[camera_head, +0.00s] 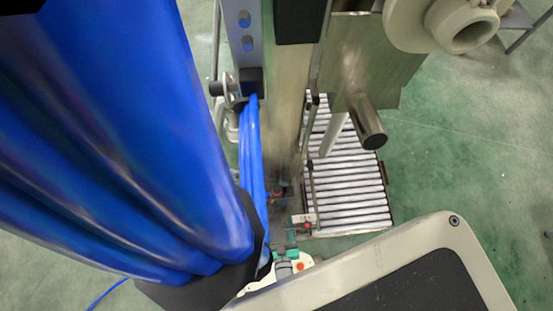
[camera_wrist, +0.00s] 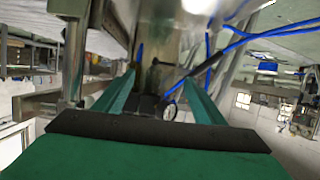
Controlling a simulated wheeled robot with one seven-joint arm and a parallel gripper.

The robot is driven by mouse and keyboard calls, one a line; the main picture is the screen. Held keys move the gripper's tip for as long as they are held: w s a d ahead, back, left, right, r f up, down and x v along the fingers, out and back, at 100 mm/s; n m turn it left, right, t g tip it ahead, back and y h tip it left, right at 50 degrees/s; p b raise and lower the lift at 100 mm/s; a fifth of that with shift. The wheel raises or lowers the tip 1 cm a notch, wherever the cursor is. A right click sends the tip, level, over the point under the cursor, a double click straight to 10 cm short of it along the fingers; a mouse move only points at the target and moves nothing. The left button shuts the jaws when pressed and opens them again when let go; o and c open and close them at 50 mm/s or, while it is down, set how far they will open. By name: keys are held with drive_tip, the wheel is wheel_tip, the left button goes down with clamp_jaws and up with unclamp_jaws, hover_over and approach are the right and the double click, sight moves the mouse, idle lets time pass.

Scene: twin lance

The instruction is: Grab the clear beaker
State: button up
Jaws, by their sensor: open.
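I cannot make out the clear beaker in either view. In the wrist view my gripper (camera_wrist: 158,78) shows two long green fingers spread apart, with a dark bar and a green body behind them. No object is clearly held between them. A dark rod and a small ring-like shape show between and beyond the fingers, too blurred to name.
A roller conveyor (camera_head: 350,195) stands on the green floor below in the head view. A tall metal column (camera_head: 287,110) and a plate with a protruding cylinder (camera_head: 369,125) rise beside it. Blue cables (camera_wrist: 240,38) cross the wrist view. Floor at right is open.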

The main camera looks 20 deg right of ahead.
drive_tip(key=shift+m, duration=0.3)
drive_tip(key=f, duration=0.1)
drive_tip(key=w+d+f, duration=0.1)
drive_tip(key=f, duration=0.3)
drive_tip(key=shift+w+d, duration=0.25)
drive_tip(key=shift+w, duration=0.15)
drive_tip(key=x, duration=0.5)
drive_tip(key=shift+w+f, duration=0.15)
drive_tip(key=shift+f+x, duration=0.2)
drive_tip(key=shift+x, duration=1.1)
drive_tip(key=shift+f+x, duration=0.2)
drive_tip(key=shift+x, duration=1.1)
drive_tip(key=c, duration=1.2)
drive_tip(key=shift+r, duration=0.3)
drive_tip(key=shift+c, duration=0.2)
